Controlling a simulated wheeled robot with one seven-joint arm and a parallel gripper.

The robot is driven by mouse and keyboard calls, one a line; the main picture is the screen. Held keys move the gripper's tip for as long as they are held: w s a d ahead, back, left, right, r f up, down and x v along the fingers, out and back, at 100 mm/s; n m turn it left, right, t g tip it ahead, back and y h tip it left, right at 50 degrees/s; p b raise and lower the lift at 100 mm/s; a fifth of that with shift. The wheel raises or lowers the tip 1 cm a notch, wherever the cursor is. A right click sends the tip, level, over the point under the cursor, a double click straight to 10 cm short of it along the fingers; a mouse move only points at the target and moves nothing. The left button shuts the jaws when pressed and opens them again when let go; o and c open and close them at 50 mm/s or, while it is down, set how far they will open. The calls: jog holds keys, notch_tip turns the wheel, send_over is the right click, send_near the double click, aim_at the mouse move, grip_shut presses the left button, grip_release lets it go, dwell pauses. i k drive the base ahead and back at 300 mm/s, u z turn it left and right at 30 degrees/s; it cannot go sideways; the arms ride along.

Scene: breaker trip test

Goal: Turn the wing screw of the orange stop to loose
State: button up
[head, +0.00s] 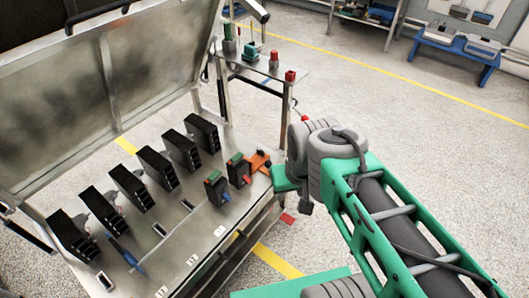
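The orange stop (259,161) sits at the right end of the metal bench panel, beside a black block with a green top. Its wing screw is too small to make out clearly. My gripper (283,178) is at the end of my green and grey arm, just right of the orange stop and close to it. My wrist covers much of the gripper, and its fingers cannot be made out. I cannot tell whether it touches the stop.
Several black breaker modules (158,168) stand in a row on the panel (170,262). Two smaller black blocks, one with a green and blue part (217,188), stand left of the stop. A raised metal lid (95,95) is behind. A side table (262,68) holds red and green items.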

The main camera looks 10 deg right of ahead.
aim_at(260, 152)
jog(key=k, duration=0.2)
jog(key=z, duration=1.5)
jog(key=i, duration=1)
jog(key=u, duration=2.05)
jog(key=i, duration=0.5)
jog(key=u, duration=0.05)
